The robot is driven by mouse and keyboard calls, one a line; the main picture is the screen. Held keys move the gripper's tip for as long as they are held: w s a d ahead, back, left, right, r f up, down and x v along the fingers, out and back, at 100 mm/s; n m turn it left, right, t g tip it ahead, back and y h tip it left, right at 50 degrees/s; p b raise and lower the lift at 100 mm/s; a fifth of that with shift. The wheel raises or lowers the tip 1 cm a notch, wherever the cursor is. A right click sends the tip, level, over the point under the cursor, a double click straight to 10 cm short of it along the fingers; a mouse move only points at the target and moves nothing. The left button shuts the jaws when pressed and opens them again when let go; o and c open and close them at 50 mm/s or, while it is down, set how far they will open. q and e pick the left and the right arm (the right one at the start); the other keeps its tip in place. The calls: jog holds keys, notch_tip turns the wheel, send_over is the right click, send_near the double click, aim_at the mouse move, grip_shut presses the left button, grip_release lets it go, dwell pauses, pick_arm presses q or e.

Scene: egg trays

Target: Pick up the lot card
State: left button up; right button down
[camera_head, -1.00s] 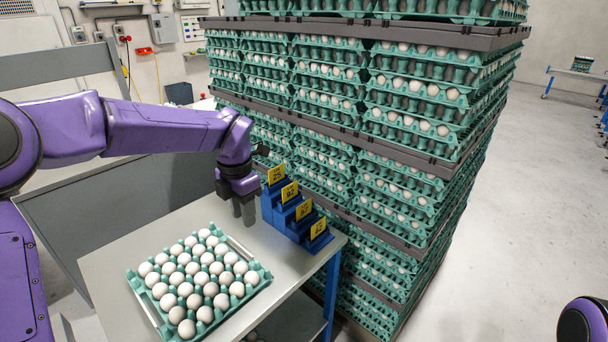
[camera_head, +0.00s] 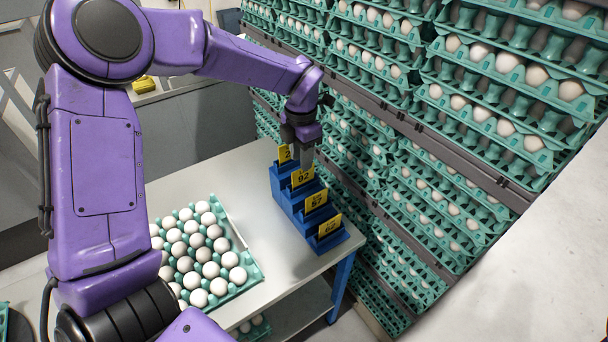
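Several yellow cards with black numbers stand in a blue stepped holder (camera_head: 292,211) on the table. The rearmost card (camera_head: 284,153) is partly hidden by my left gripper (camera_head: 301,154). In front of it stand a card marked 92 (camera_head: 303,176), a card marked 57 (camera_head: 316,200) and the front card (camera_head: 330,225). My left gripper points down at the rear of the holder, right at the rearmost card. One grey finger covers that card's right side. I cannot tell whether the fingers are closed on it. My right gripper is out of view.
A green tray (camera_head: 252,269) of white eggs lies on the grey table (camera_head: 246,180), left of the holder. A tall stack of green egg trays (camera_head: 415,190) rises close behind and right of the holder. Bare tabletop lies between tray and holder.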

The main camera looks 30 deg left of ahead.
aim_at(303, 179)
pick_arm(q)
jog(key=f, duration=0.1)
jog(key=f+p, duration=0.1)
jog(key=f, duration=0.1)
jog(key=w+f+p, duration=0.1)
jog(key=f, duration=0.1)
jog(key=shift+f, duration=0.45)
jog(key=shift+s, duration=0.15)
grip_shut()
jog(key=shift+r, duration=0.1)
